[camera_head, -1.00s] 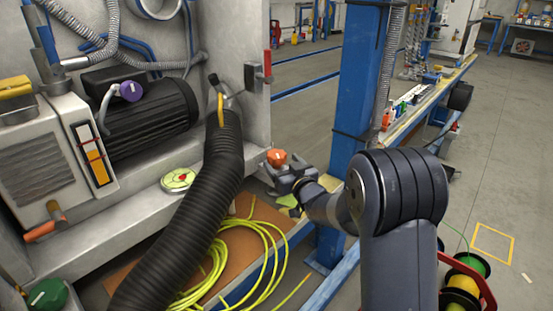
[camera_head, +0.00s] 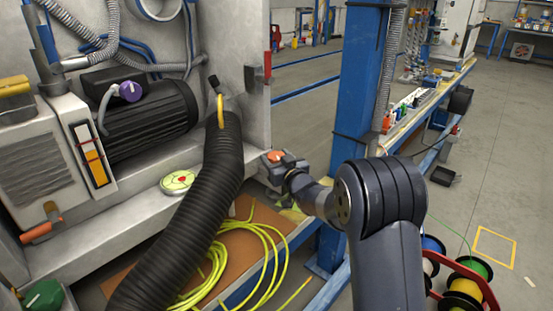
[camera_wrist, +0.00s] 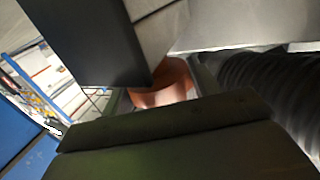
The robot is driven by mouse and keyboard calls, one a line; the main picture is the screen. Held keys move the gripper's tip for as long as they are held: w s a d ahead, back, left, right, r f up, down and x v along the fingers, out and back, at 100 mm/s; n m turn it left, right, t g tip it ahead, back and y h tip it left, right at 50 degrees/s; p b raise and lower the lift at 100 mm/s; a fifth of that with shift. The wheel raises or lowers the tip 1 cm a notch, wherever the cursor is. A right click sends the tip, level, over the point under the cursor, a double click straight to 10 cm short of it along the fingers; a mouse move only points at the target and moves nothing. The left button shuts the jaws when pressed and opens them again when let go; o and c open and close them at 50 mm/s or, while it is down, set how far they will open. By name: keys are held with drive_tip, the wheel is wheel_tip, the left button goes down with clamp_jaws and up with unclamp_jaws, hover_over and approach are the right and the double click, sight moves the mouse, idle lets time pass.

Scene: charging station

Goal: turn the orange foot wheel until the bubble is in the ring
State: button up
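The orange foot wheel (camera_head: 276,156) is at the right corner of the grey machine bed in the head view. My gripper (camera_head: 280,163) is at the wheel and partly covers it. In the wrist view the wheel (camera_wrist: 165,85) shows between dark gripper parts, its edges partly hidden. I cannot tell whether the fingers press on it. The round level (camera_head: 178,182), yellow-green with a red ring mark, lies on the bed left of the black hose. Its bubble is too small to place for sure.
A thick black ribbed hose (camera_head: 203,210) runs between the level and the wheel. A blue post (camera_head: 357,100) stands right of the wheel. Yellow cable (camera_head: 270,250) lies coiled below. A red rack of spools (camera_head: 470,285) is at lower right.

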drive_tip(key=c, duration=0.5)
drive_tip(key=shift+c, duration=0.2)
drive_tip(key=shift+r+n+g+y+p, duration=0.15)
drive_tip(key=shift+n+g+y+p, duration=0.2)
drive_tip(key=shift+p, duration=0.45)
drive_tip(key=n+g+y+p, duration=0.2)
drive_tip(key=p, duration=0.2)
drive_tip(key=shift+r+y+p, duration=0.15)
drive_tip(key=shift+y+p, duration=0.15)
drive_tip(key=shift+y, duration=0.05)
drive_tip(key=n+g+y+p, duration=0.3)
drive_tip(key=g+p, duration=0.1)
drive_tip(key=shift+f+n+g+y+p, duration=0.15)
drive_tip(key=shift+n+g+y+p, duration=0.3)
drive_tip(key=shift+n+g, duration=0.4)
drive_tip(key=shift+f+n+g+y+p, duration=0.2)
drive_tip(key=shift+n+g+y, duration=0.4)
drive_tip(key=shift+g, duration=0.3)
drive_tip(key=shift+g, duration=0.3)
